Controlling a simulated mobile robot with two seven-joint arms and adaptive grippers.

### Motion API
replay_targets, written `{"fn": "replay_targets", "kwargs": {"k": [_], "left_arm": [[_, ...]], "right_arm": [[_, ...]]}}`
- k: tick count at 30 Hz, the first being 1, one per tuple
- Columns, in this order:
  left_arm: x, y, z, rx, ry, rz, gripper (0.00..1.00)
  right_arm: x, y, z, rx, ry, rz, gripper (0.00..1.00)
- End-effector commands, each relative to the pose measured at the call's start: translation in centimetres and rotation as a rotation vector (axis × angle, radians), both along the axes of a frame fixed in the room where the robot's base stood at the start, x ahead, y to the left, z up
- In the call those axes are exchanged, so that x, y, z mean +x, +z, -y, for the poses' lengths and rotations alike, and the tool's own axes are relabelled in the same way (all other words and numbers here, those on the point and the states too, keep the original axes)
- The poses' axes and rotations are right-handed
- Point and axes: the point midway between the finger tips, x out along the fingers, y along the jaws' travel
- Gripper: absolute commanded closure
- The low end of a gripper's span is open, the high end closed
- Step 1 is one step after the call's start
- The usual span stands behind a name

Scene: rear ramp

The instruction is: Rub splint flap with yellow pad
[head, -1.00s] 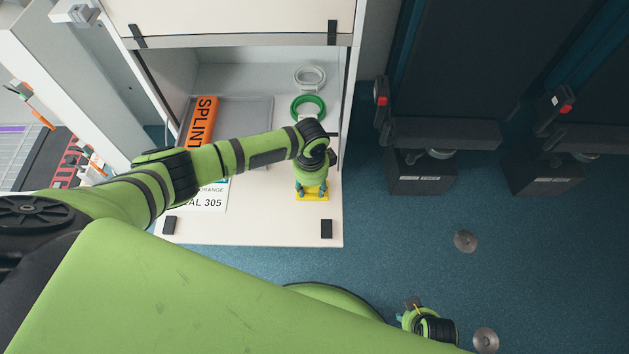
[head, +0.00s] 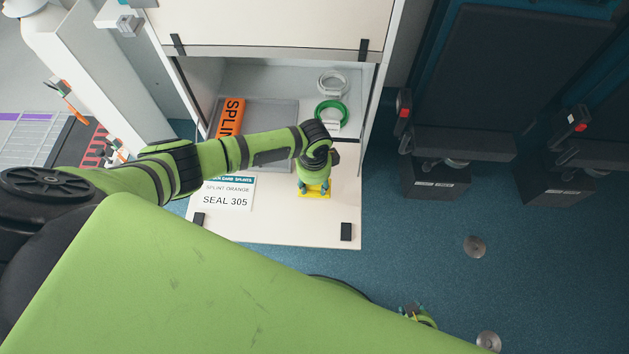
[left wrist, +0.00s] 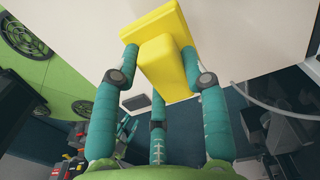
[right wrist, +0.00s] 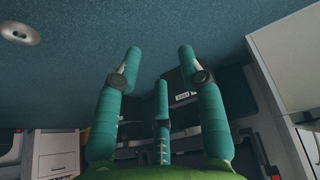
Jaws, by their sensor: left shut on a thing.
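The splint flap (head: 285,226) is a white panel folded down flat at the front of the cabinet in the head view. It bears a "SPLINT ORANGE SEAL 305" label and two black tabs on its front edge. My left gripper (head: 314,184) is shut on the yellow pad (head: 316,194), over the right part of the flap. In the left wrist view, the fingers grip the pad's raised block (left wrist: 165,65); its wide plate faces the white flap and seems to touch it. My right gripper (right wrist: 160,60) is open and empty in the right wrist view, mostly hidden in the head view.
Inside the open compartment are an orange splint roll (head: 231,116) in a grey tray, a green ring (head: 331,113) and a white ring (head: 333,83). Dark seats (head: 460,143) stand at the right. Blue floor (head: 420,240) is clear between.

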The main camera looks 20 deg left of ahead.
Motion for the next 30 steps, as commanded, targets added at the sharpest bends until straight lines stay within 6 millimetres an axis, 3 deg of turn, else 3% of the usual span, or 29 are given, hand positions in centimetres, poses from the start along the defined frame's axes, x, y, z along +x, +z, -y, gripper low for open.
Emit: {"fn": "replay_targets", "kwargs": {"k": [10,30], "left_arm": [[-0.2,2.1,-0.1,0.000,0.004,0.000,0.86],[-0.4,4.0,-0.3,0.000,0.009,0.000,0.86]], "right_arm": [[-3.3,0.6,0.5,-0.004,0.001,-0.042,0.60],[-9.0,1.1,1.0,-0.019,-0.007,-0.166,0.60]]}}
